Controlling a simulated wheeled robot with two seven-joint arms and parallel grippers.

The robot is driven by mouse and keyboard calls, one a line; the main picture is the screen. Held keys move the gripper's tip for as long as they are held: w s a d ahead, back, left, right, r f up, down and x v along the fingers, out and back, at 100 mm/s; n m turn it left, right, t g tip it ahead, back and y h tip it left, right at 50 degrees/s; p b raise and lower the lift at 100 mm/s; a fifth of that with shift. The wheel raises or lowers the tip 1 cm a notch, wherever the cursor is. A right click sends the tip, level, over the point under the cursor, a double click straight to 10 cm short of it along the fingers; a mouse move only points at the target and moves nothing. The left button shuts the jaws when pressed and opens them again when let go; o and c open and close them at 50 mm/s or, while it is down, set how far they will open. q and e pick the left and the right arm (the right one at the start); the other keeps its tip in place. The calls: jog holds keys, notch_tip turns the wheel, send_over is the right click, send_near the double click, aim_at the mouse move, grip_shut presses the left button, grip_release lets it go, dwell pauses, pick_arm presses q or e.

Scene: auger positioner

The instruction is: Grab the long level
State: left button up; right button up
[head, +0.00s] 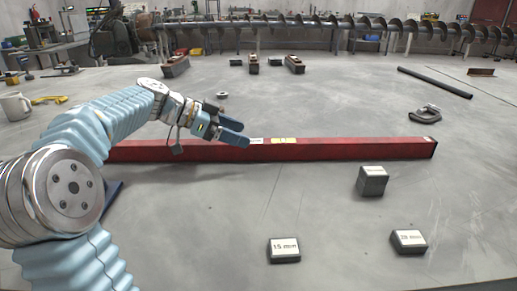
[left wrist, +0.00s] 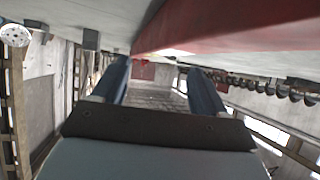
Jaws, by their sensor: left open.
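The long level (head: 340,149) is a red bar lying across the table from left to right in the head view, with a yellow-green label near its middle. My left gripper (head: 243,133) is open and empty at the level's middle-left part. Its blue fingers overlap the bar in the picture. My left arm hides part of the bar's left end. In the left wrist view, the red level (left wrist: 235,27) runs across the upper right, apart from the two open fingers (left wrist: 160,85). My right gripper is in neither view.
A long auger (head: 330,24) spans the back.

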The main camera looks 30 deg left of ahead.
aim_at(258, 140)
pick_arm(q)
jog(key=x, duration=0.4)
jog(key=shift+w+f+p, duration=0.2)
jog(key=shift+f+p, duration=0.05)
jog(key=shift+p, duration=0.1)
jog(key=shift+r, duration=0.1)
grip_shut()
